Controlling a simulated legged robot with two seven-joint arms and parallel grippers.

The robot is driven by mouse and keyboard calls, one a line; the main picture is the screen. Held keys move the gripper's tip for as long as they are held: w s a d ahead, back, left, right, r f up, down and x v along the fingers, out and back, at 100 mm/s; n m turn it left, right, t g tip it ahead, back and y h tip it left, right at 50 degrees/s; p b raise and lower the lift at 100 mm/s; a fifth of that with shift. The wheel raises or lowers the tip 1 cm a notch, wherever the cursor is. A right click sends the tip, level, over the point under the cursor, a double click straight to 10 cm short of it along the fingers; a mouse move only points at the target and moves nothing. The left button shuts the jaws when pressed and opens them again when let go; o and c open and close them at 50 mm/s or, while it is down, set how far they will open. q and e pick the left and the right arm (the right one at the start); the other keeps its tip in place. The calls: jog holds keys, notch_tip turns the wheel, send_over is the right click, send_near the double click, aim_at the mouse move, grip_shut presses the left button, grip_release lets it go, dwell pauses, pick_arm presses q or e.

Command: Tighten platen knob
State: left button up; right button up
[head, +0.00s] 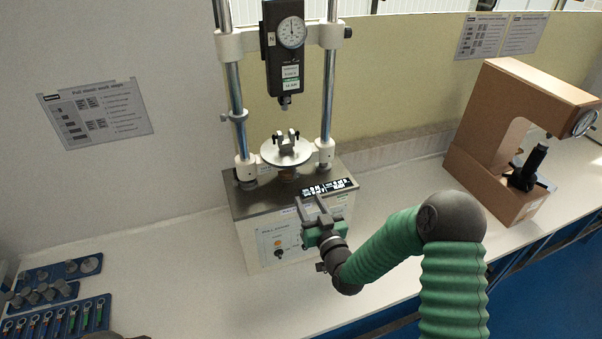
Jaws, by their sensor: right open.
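The tester's round metal platen (270,156) sits between two upright columns and carries a small clamp fixture (286,142).
A dial force gauge (284,52) hangs above the platen. A tan C-shaped tester (490,150) stands at right. Blue trays with metal parts (40,296) and tools (60,321) lie at lower left. The white bench (180,270) is clear between trays and tester.

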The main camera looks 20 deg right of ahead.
aim_at(297, 176)
jog(key=w+p, duration=0.3)
jog(key=w, duration=0.6)
jog(key=shift+w+d, duration=0.15)
jog(key=shift+w, duration=0.2)
jog(key=shift+w+d+f, duration=0.1)
jog(key=shift+w+d, duration=0.05)
jog(key=shift+w, duration=0.2)
jog(key=shift+a, duration=0.2)
jog(key=shift+a, duration=0.2)
jog(key=c, duration=0.9)
jog(key=shift+d, duration=0.15)
grip_shut()
